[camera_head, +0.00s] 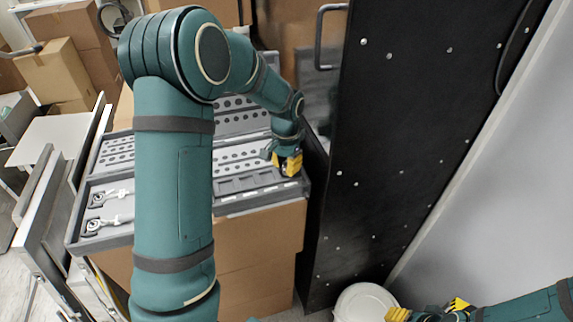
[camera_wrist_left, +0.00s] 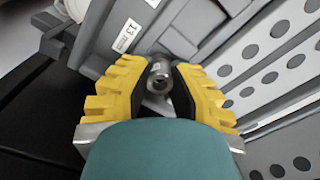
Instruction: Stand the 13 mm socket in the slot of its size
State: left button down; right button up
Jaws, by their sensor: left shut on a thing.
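My left gripper (camera_head: 288,163) is over the right end of the grey tool tray (camera_head: 232,202). In the left wrist view its yellow fingers (camera_wrist_left: 160,84) are shut on a small metal socket (camera_wrist_left: 160,72), whose round open end faces the camera. A white label reading 13 (camera_wrist_left: 125,34) is on the tray just beyond the left finger. A dark slot (camera_wrist_left: 180,42) lies beyond the socket; whether the socket touches it I cannot tell. My right gripper (camera_head: 428,309) is at the bottom right, its yellow fingertips apart, with nothing visible between them.
The tray rests on a cardboard box (camera_head: 262,245). Panels with rows of holes (camera_head: 235,115) and wrenches (camera_head: 105,222) are on it. A tall black cabinet (camera_head: 400,110) stands close to the gripper's right. A white round lid (camera_head: 362,302) is on the floor below.

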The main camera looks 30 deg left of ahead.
aim_at(286, 164)
pick_arm(q)
jog(key=shift+f, duration=0.1)
jog(key=c, duration=1.2)
grip_release()
jog(key=shift+r, duration=0.2)
notch_tip(286, 164, up, 12)
jog(key=shift+f+p, duration=0.1)
jog(key=shift+p, duration=0.25)
